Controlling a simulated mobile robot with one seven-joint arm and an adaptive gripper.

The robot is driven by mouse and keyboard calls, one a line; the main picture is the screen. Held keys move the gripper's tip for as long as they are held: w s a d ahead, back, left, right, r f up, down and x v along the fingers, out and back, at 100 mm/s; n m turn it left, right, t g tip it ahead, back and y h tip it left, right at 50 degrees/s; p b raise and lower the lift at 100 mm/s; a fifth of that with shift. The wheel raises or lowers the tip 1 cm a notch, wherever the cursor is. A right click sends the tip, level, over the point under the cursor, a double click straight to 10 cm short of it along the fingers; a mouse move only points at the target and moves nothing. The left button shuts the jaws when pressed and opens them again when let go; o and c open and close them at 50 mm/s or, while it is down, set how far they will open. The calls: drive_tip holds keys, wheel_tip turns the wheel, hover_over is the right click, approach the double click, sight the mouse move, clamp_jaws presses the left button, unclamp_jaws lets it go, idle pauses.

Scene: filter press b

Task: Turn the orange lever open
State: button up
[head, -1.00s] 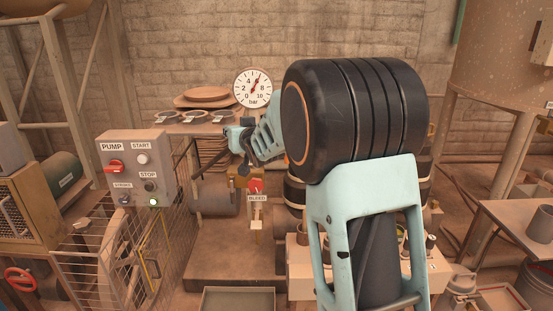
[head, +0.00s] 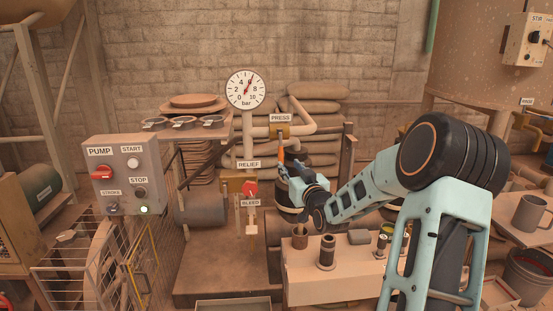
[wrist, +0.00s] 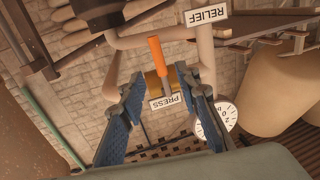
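The orange lever (head: 281,150) hangs below the brass valve body (head: 283,131) under the PRESS label (head: 281,118) in the head view. In the wrist view the orange lever (wrist: 157,56) shows between the fingertips, in front of the upside-down PRESS label (wrist: 170,101). My gripper (head: 284,172) is at the lower end of the lever in the head view. In the wrist view my gripper (wrist: 160,77) is open, with its blue fingers on either side of the lever. I cannot tell whether a finger touches it.
A RELIEF label (head: 249,164) and a red BLEED handle (head: 250,189) are just left of my gripper. The pressure gauge (head: 246,89) stands above. A bench block (head: 330,290) with cups lies below my arm. The pump box (head: 125,175) is at the left.

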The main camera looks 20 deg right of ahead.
sight(282, 156)
drive_tip(key=shift+w+d+b, duration=0.2)
drive_tip(key=shift+w+b, duration=0.05)
drive_tip(key=shift+w, duration=1.5)
drive_tip(key=shift+w+d+b, duration=0.15)
drive_tip(key=shift+w+b, duration=0.15)
drive_tip(key=shift+w, duration=1.5)
drive_tip(key=shift+w+d+b, duration=0.2)
drive_tip(key=shift+w+b, duration=0.05)
drive_tip(key=shift+w, duration=1.5)
drive_tip(key=shift+c, duration=0.5)
clamp_jaws()
